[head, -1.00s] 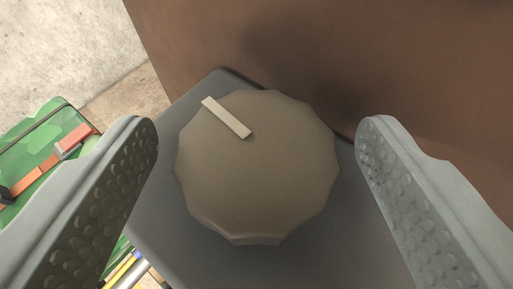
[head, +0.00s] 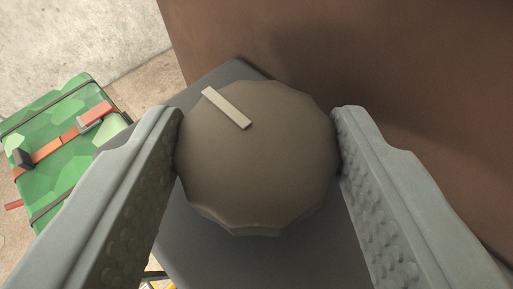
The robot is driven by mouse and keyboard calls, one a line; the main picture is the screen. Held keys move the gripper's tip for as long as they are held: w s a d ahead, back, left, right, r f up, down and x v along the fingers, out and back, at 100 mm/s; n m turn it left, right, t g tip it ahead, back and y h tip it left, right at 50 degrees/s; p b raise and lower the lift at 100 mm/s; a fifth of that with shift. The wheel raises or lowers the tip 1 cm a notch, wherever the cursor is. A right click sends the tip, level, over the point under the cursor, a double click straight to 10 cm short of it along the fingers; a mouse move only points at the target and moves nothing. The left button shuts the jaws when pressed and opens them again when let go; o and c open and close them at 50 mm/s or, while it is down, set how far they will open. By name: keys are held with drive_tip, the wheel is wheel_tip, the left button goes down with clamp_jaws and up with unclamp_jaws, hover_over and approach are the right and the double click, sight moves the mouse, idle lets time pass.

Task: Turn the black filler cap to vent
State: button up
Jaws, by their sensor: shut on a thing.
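The filler cap (head: 258,170) is a dark, brownish-grey knob with a many-sided rim, in the middle of the head view. A pale raised bar (head: 227,108) on its top points toward the upper left. The cap sits on a dark grey block (head: 300,262). My gripper (head: 258,150) is shut on the cap, with one grey studded finger against its left side and the other against its right side. The cap's underside is hidden, and no vent marking shows.
A brown wall or panel (head: 380,70) rises close behind and to the right of the cap. A green patterned case (head: 60,125) with dark straps and an orange-red band lies at the left on the pale floor (head: 60,40).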

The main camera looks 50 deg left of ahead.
drive_tip(key=o, duration=1)
drive_tip(key=shift+d, duration=0.1)
drive_tip(key=v, duration=1.7)
drive_tip(key=shift+r, duration=0.15)
